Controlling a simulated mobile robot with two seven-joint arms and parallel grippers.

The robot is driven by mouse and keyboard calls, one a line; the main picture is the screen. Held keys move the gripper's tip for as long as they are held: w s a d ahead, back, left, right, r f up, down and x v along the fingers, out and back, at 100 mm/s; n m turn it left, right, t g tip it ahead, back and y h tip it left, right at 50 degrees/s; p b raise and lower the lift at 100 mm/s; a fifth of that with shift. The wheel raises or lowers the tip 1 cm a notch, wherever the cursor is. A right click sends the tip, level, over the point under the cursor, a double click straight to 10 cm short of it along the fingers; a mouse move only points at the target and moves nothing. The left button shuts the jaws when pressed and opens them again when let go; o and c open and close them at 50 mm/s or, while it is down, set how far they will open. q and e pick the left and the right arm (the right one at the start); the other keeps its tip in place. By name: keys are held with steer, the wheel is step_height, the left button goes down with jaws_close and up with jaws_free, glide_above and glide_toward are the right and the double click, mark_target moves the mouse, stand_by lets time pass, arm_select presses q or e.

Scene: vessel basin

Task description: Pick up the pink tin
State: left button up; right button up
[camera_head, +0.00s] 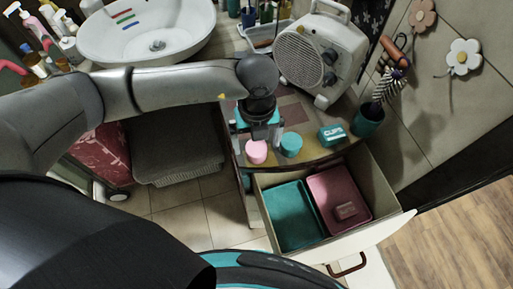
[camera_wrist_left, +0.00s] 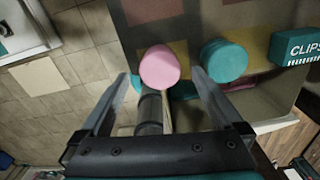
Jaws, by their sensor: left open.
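The pink tin (camera_head: 256,152) is a small round tin on the cabinet top, near its front edge. It also shows in the left wrist view (camera_wrist_left: 160,67), between and just beyond my fingertips. My left gripper (camera_head: 257,138) points down over the tin from behind, its fingers apart. In the left wrist view the open gripper (camera_wrist_left: 158,76) has one finger on each side of the tin's line, with nothing held. Whether a finger touches the tin I cannot tell. My right gripper is not in view.
A teal round tin (camera_head: 291,145) stands close right of the pink one, then a teal CLIPS box (camera_head: 332,135). Below, an open drawer (camera_head: 385,222) holds a teal tray (camera_head: 290,215) and a pink tray (camera_head: 335,185). A cream heater (camera_head: 322,55) stands behind.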

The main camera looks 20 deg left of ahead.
arm_select(q)
steer(key=shift+f, duration=1.35)
steer(key=c, duration=1.4)
